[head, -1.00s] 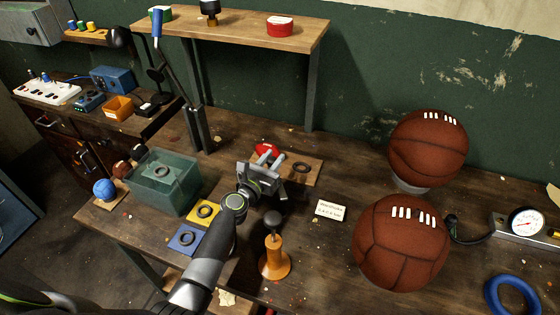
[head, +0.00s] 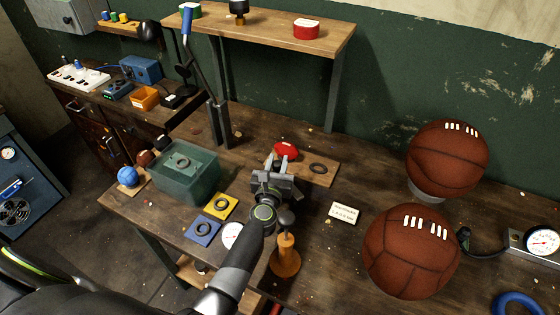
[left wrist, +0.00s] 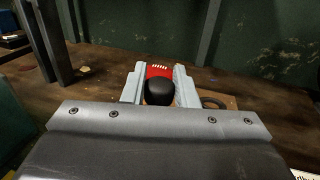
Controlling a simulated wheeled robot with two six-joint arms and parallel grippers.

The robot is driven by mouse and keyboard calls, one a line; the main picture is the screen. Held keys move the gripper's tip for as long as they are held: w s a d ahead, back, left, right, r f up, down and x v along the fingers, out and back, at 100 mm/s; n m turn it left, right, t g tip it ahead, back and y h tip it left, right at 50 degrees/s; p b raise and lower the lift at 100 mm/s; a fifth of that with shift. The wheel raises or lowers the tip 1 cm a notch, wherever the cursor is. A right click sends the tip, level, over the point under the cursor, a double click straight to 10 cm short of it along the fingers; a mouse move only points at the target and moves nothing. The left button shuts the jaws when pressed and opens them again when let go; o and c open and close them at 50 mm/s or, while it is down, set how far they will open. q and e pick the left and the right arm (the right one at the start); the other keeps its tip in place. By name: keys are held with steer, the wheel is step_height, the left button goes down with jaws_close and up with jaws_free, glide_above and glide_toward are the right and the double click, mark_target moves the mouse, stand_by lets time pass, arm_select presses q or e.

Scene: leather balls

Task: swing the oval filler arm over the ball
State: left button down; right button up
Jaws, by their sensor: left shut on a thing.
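A small red oval ball with white laces (head: 287,149) sits at the left of a wooden board (head: 325,180) on the bench. My left gripper (head: 277,168) is just in front of it, over the board's left end. In the left wrist view a black rounded knob (left wrist: 160,93) is between the grey fingers, with the red ball (left wrist: 158,71) right behind it. The gripper is shut on this knob, which seems to be the oval filler arm's end. The rest of that arm is hidden by the gripper. My right gripper is not in view.
A black ring (head: 318,168) lies on the board's right. An orange stand with a black knob (head: 286,256) is close right of my arm. A teal bin (head: 186,180) stands left. Two large brown balls (head: 411,252) (head: 447,160) are right. A shelf (head: 260,30) spans the back.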

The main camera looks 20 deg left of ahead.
arm_select(q)
steer(key=shift+f, duration=0.1)
steer(key=c, duration=1.2)
jaws_free()
steer(key=shift+s, duration=0.1)
steer(key=shift+o, duration=0.2)
steer(key=s+d, duration=0.1)
steer(key=s, duration=0.6)
steer(key=shift+s, duration=0.2)
steer(key=shift+d, duration=0.1)
steer(key=shift+c, duration=0.4)
